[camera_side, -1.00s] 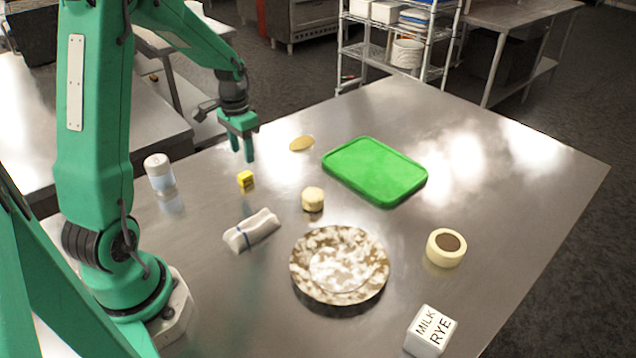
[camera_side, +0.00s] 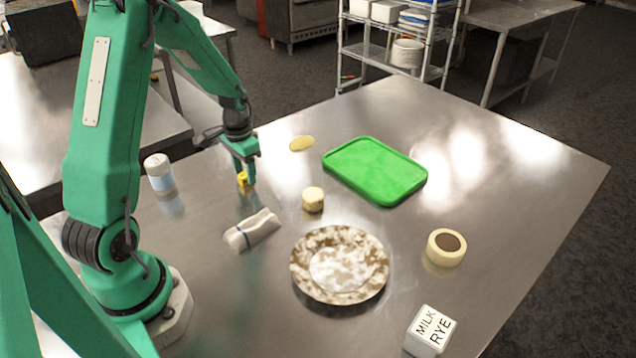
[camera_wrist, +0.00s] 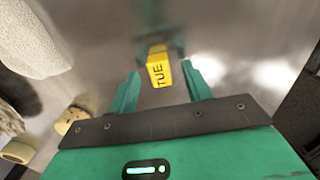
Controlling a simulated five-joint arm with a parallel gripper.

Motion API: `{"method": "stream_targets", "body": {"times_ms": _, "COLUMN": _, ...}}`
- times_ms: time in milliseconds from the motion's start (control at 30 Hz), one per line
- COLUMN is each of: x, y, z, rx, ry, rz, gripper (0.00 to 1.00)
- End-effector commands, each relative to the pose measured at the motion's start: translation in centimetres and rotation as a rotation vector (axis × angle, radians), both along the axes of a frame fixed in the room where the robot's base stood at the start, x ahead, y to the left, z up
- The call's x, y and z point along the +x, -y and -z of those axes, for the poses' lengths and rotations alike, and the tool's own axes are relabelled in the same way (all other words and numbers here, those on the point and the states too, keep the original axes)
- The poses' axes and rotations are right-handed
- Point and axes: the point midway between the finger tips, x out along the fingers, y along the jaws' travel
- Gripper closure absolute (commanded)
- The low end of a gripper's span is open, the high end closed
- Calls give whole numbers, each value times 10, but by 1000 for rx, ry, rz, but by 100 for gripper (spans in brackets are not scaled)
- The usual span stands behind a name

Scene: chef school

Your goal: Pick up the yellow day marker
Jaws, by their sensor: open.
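The yellow day marker (camera_wrist: 159,71) is a small block with "TUE" in dark letters on one face. In the wrist view it sits between and just beyond the fingertips of my gripper (camera_wrist: 163,82). The gripper is open, with a finger on each side and a gap to the marker. In the side view my gripper (camera_side: 245,176) is down at the marker (camera_side: 242,180), and its fingers partly cover it. I cannot tell whether a finger touches it.
A rolled white cloth (camera_side: 252,230) with a blue band lies in front of the marker. A white-capped container (camera_side: 159,173) stands to the left. A cork-like piece (camera_side: 313,199), a green tray (camera_side: 375,171), a mottled plate (camera_side: 372,281) and a tape roll (camera_side: 433,254) lie to the right.

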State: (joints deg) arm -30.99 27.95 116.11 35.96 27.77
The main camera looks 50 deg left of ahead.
Motion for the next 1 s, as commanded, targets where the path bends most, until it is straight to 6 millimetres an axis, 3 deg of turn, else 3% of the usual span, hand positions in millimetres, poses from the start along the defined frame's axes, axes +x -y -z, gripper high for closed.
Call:
{"method": "stream_targets", "body": {"times_ms": 567, "x": 0, "y": 0, "z": 4, "rx": 0, "ry": 0, "rz": 0, "gripper": 51}}
{"method": "stream_targets", "body": {"times_ms": 833, "x": 0, "y": 0, "z": 4, "rx": 0, "ry": 1, "rz": 0, "gripper": 99}}
{"method": "stream_targets", "body": {"times_ms": 1000, "x": 0, "y": 0, "z": 4, "rx": 0, "ry": 1, "rz": 0, "gripper": 99}}
